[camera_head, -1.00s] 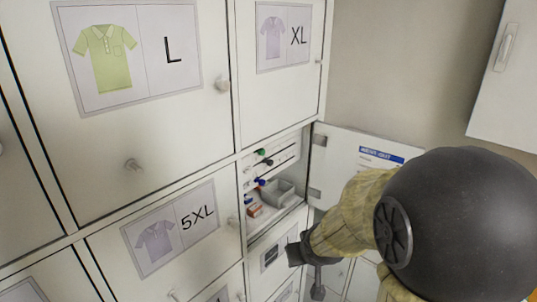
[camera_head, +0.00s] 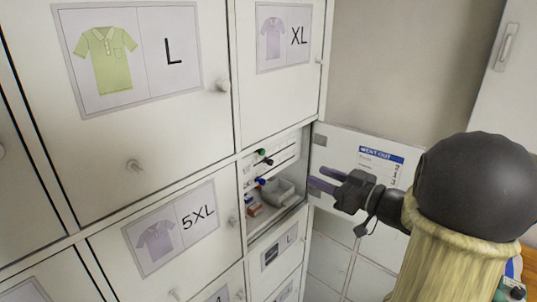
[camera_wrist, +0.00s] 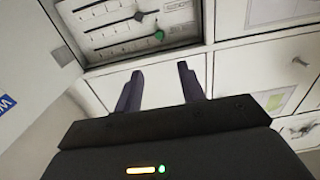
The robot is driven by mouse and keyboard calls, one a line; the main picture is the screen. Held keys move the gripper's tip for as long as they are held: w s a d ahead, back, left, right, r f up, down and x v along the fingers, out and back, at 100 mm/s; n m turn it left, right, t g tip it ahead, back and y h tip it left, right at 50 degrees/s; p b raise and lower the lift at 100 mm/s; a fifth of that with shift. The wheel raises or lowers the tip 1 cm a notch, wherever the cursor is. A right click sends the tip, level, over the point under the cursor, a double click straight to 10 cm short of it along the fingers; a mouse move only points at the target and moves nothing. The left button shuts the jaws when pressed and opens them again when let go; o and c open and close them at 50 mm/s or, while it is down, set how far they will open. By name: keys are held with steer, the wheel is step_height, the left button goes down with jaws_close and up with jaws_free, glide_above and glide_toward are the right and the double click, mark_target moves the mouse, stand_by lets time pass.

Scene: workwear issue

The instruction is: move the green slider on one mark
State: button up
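The green slider (camera_head: 261,152) is a small round knob on the top track of a white panel (camera_head: 280,152) inside an open locker compartment. In the wrist view the green slider (camera_wrist: 159,36) sits on the panel track nearest my fingers, toward its right part. A dark slider (camera_head: 268,161) is on the track below in the head view, and a blue slider (camera_head: 260,181) is lower down. My gripper (camera_head: 325,178) is in front of the open compartment, right of the panel and apart from the green slider. Its two fingers (camera_wrist: 159,86) are spread with nothing between them.
The compartment's open door (camera_head: 368,145) with a "WENT OUT" sheet stands behind my gripper. A grey bin (camera_head: 277,192) and a small red box (camera_head: 254,210) lie on the compartment floor. Closed lockers with shirt labels, such as 5XL (camera_head: 178,228), surround the opening.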

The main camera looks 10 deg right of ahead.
mark_target(263, 152)
steer(key=shift+w, duration=0.1)
steer(key=p+x, duration=0.6)
steer(key=x, duration=1)
steer(key=shift+w+a, duration=0.15)
steer(key=shift+w, duration=0.05)
steer(key=shift+w+a+p, duration=0.25)
steer(key=shift+w+p, duration=0.1)
steer(key=shift+w, duration=0.05)
steer(key=shift+c, duration=0.2)
jaws_close()
